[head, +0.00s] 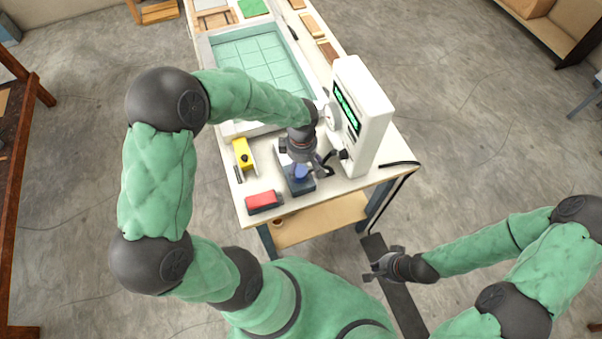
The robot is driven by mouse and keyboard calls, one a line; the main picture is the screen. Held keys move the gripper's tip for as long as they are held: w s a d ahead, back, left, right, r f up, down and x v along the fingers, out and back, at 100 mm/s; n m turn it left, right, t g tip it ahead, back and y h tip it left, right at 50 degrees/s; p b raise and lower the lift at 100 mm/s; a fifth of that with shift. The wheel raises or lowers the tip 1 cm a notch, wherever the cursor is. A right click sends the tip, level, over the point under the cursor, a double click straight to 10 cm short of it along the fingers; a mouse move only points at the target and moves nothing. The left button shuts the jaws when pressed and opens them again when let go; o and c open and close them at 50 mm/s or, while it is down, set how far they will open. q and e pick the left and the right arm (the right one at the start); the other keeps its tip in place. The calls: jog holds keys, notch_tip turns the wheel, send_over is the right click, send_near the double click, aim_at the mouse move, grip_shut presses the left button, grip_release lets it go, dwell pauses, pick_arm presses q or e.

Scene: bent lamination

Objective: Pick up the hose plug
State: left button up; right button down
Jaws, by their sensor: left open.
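My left gripper (327,163) is open over the front of the worktable, between a white machine with a lit green display (367,113) and a dark stand with a small blue part (301,171). I cannot make out the hose plug for certain. A small dark fitting (343,155) shows at the machine's lower front, close to the gripper's fingers; whether they touch is not clear. A black hose (400,164) runs over the table edge right of the machine. My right gripper (370,271) looks open and empty, off the table to the right, above the floor.
The worktable (395,148) also bears a yellow tool (243,154), a red block (263,202) and a large tray with a pale green tiled inside (211,55). Wood pieces lie at the back right. The floor to the right is mostly clear.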

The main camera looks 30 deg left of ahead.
aim_at(300, 171)
pick_arm(q)
jog(key=f, duration=0.5)
jog(key=shift+a+b, duration=0.25)
jog(key=shift+b, duration=0.15)
jog(key=c, duration=1.3)
